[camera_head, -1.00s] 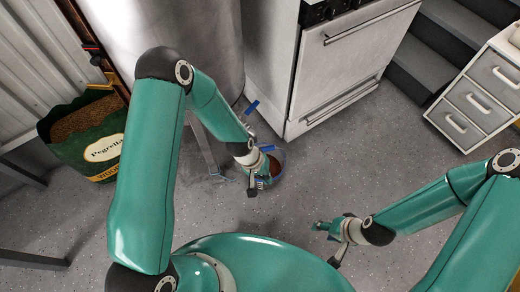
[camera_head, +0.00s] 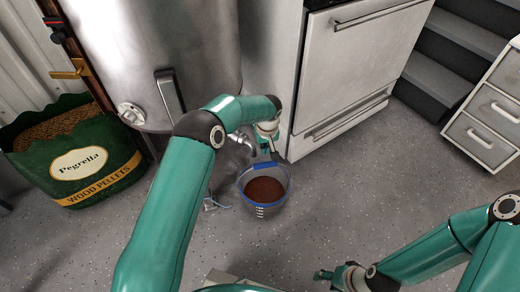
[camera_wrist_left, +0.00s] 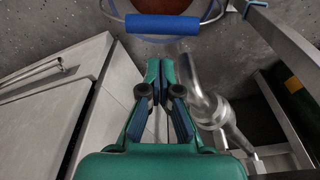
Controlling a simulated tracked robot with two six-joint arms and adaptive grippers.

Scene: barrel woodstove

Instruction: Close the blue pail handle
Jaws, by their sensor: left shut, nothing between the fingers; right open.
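The pail (camera_head: 263,205) stands on the floor, clear-walled with a blue rim and reddish-brown contents. Its handle is a wire bail with a blue grip, seen at the near edge of the pail in the left wrist view (camera_wrist_left: 162,25). In the head view the grip is hard to tell from the rim. My left gripper (camera_head: 265,152) is at the pail's far side, by the stove. In the left wrist view its fingers (camera_wrist_left: 160,72) are shut and empty, tips just short of the blue grip. My right gripper (camera_head: 328,277) is low at the bottom, away from the pail.
The metal barrel (camera_head: 150,50) and a pipe (camera_head: 240,140) stand close behind the pail. A white oven (camera_head: 350,75) is to the right. A green pellet bag (camera_head: 75,160) is at left. The floor (camera_head: 370,190) right of the pail is clear.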

